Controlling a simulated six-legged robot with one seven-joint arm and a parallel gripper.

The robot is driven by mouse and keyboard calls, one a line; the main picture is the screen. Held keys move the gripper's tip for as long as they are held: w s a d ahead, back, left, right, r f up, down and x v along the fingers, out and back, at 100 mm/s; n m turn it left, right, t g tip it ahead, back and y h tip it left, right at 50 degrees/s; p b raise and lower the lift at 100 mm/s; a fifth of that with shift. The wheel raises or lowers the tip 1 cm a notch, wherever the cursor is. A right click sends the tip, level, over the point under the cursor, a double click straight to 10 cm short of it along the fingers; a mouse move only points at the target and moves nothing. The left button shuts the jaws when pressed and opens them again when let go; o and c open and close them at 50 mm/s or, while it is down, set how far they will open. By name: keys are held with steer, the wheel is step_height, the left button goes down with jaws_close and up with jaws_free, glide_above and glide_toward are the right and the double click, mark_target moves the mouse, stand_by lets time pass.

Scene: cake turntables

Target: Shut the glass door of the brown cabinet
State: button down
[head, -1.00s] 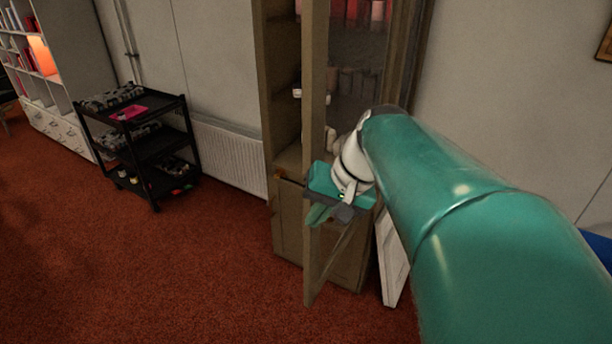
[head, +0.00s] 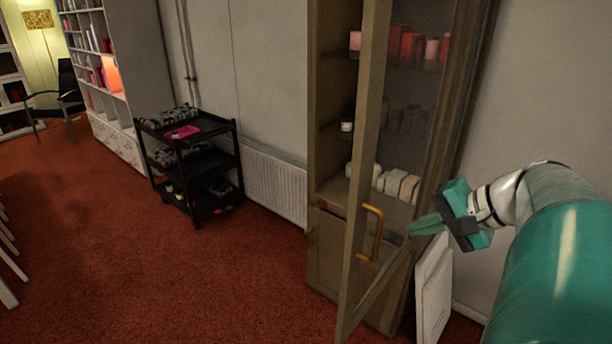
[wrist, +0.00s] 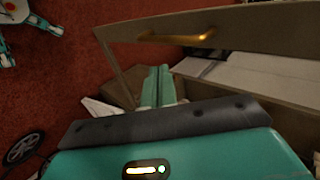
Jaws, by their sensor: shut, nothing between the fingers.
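The brown cabinet (head: 324,168) stands against the wall, with its glass door (head: 364,160) swung open toward me. The door has a wooden frame and a brass handle (head: 376,232) on the side facing me. The handle also shows at the top of the wrist view (wrist: 180,36). My gripper (head: 412,229) is shut and empty. It points left toward the door, a little right of the handle in the head view. In the wrist view, my gripper's fingers (wrist: 157,72) lie together below the handle and appear apart from it.
White and red items fill the cabinet shelves. A white panel (head: 433,292) leans at the cabinet's lower right. A black cart (head: 190,165) and a radiator (head: 275,184) stand to the left. The red carpet (head: 200,285) left of the door is clear.

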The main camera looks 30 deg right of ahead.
mark_target(364, 229)
steer(key=w+a+f, duration=0.1)
steer(key=w, duration=0.1)
steer(key=w+a+f, duration=0.1)
steer(key=w, duration=0.1)
steer(key=w+f, duration=0.1)
steer(key=w, duration=0.2)
steer(key=shift+a+f, duration=0.4)
steer(key=shift+w+a, duration=0.15)
steer(key=shift+w, duration=0.15)
steer(key=shift+w, duration=0.15)
